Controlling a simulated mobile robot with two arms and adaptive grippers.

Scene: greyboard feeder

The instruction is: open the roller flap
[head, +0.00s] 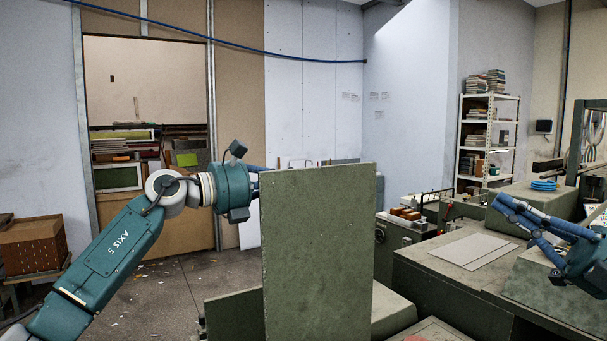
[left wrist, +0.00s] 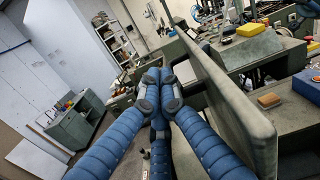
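The roller flap (head: 318,250) is a grey-green panel that stands upright in the middle of the head view. In the left wrist view the flap (left wrist: 232,100) runs nearly edge-on along the right. My left arm reaches behind the flap in the head view, which hides that gripper's fingers. In the left wrist view the blue fingers of my left gripper (left wrist: 160,92) come together at a dark handle (left wrist: 196,98) on the flap's face. The fingertips hide most of the handle.
A green machine bench (head: 430,290) with a pale sheet (head: 473,250) lies right of the flap. A blue coil (head: 543,185) rests behind my right gripper. In the left wrist view a yellow block (left wrist: 251,29) and a sponge-like block (left wrist: 269,100) lie beyond the flap. Open floor (head: 165,295) is at left.

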